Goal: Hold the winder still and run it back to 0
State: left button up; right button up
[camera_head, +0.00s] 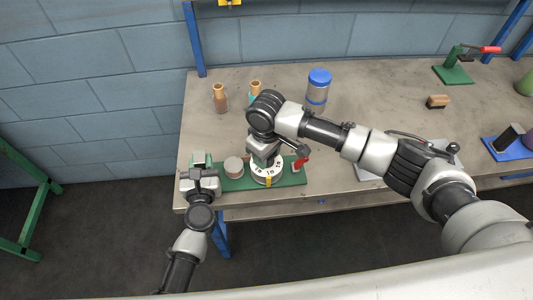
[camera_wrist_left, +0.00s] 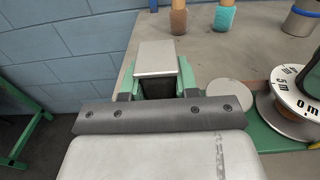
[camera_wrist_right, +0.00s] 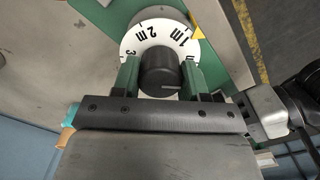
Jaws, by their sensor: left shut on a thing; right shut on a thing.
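The winder has a green base (camera_head: 224,184) at the table's front left corner, with a white numbered dial (camera_head: 258,178) and a yellow pointer (camera_head: 268,181). In the right wrist view, the pointer (camera_wrist_right: 196,34) lies beside the 1m mark. My right gripper (camera_head: 264,158) is shut on the dial's black knob (camera_wrist_right: 158,70), its fingers on either side. My left gripper (camera_head: 200,172) is shut on a pale-topped block (camera_wrist_left: 157,58) at the base's left end. A flat grey disc (camera_head: 233,167) sits between block and dial. The dial's far side is hidden in the head view by my right arm.
A red lever (camera_head: 301,160) stands at the base's right end. Two cork-topped bottles, one brown (camera_head: 220,100), and a blue-lidded jar (camera_head: 318,86) stand behind. A brush (camera_head: 438,101) and a red-handled green device (camera_head: 454,73) are farther right. The table's front edge is close.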

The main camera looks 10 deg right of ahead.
jog(key=n, duration=0.4)
jog(key=shift+n, duration=0.3)
jog(key=n, duration=0.4)
jog(key=shift+n, duration=0.3)
jog(key=o, duration=0.9)
notch_tip(320, 180, up, 12)
jog(key=shift+r, duration=0.1)
dwell(0.4)
